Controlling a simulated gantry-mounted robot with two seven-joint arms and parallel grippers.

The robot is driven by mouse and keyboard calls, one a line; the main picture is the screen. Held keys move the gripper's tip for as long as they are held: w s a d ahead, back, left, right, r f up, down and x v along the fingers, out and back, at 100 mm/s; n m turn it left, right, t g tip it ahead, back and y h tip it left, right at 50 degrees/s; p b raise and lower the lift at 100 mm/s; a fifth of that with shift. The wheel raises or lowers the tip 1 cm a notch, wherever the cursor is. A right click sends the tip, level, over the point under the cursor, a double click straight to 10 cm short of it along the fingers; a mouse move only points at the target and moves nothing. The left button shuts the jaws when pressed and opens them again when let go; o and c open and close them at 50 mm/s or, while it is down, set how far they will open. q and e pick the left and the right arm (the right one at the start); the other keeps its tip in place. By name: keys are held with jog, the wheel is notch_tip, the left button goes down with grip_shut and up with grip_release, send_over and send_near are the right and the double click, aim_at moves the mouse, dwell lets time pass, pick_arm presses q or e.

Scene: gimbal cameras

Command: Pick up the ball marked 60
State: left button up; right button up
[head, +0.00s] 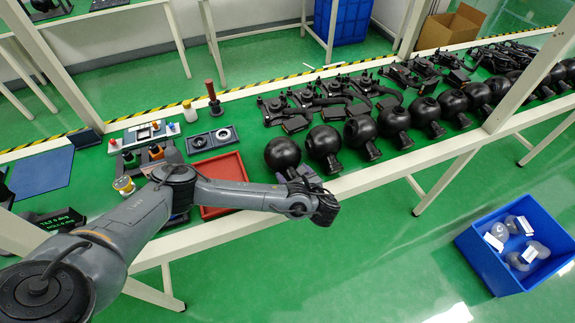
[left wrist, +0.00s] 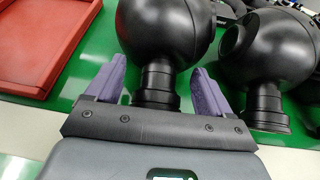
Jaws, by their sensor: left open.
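Several black ball-shaped gimbal cameras stand in a row along the table's front side; I can read no number 60 on any of them. The leftmost black ball (head: 282,152) is right behind my left gripper (head: 298,174). In the left wrist view, this ball (left wrist: 165,28) sits on a narrow black neck (left wrist: 158,83). The purple fingers of my left gripper (left wrist: 159,68) are open, one on each side of the neck, with gaps visible. A second black ball (left wrist: 268,48) is to the right; it also shows in the head view (head: 322,141). My right gripper is out of view.
A red tray (head: 221,170) lies left of the balls and shows in the left wrist view (left wrist: 40,40). Black gimbal parts (head: 290,108) lie behind the row. A blue bin (head: 485,262) with clear domes stands on the floor at right.

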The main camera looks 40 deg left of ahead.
pick_arm(q)
jog(key=shift+c, duration=0.5)
jog(key=c, duration=1.3)
